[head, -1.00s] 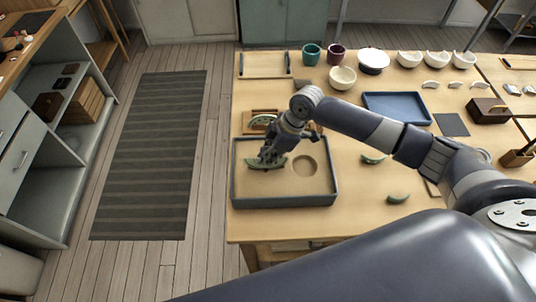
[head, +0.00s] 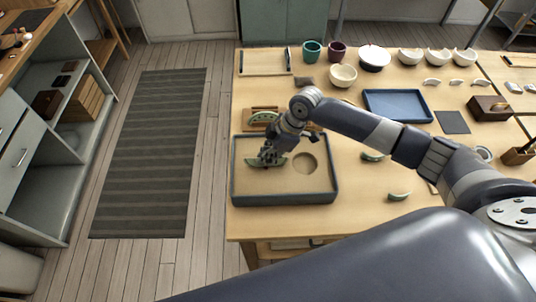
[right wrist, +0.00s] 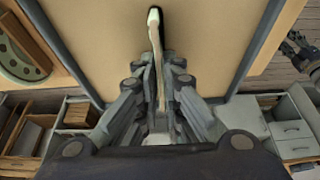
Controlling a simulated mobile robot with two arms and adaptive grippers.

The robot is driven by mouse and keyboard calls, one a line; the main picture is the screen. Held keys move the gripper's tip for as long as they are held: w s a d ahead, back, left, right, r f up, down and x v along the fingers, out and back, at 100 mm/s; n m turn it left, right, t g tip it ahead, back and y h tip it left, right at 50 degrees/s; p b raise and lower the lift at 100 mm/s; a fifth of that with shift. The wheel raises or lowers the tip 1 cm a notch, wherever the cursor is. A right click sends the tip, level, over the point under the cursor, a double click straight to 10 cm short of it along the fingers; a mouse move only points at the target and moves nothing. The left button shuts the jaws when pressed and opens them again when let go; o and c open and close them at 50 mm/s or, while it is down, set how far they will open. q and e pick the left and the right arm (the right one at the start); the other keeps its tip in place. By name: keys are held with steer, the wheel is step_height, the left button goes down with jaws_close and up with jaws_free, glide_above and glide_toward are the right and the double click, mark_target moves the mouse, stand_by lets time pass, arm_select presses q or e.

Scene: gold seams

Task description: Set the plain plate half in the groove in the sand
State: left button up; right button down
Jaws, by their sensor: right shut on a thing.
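The plain plate half (head: 251,162) is a green piece standing on edge over the left part of the sand tray (head: 285,199). In the right wrist view the plate half (right wrist: 154,35) shows edge-on as a thin pale strip. My right gripper (head: 268,156) is shut on it from above. The groove is not visible under the plate and gripper, and I cannot tell whether the lower edge sits in it. A dark jointed part at the right of the wrist view looks like my left gripper (right wrist: 300,48); its fingers are unclear.
A round hollow (head: 304,163) lies in the sand right of the gripper. A blue tray (head: 397,106), bowls and green shards lie farther right. The table's left edge is close to the tray.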

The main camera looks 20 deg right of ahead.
steer(key=shift+f, duration=0.15)
stand_by(0.5)
steer(key=c, duration=1.2)
jaws_free()
steer(key=shift+r+p, duration=2.75)
steer(key=shift+r, duration=0.3)
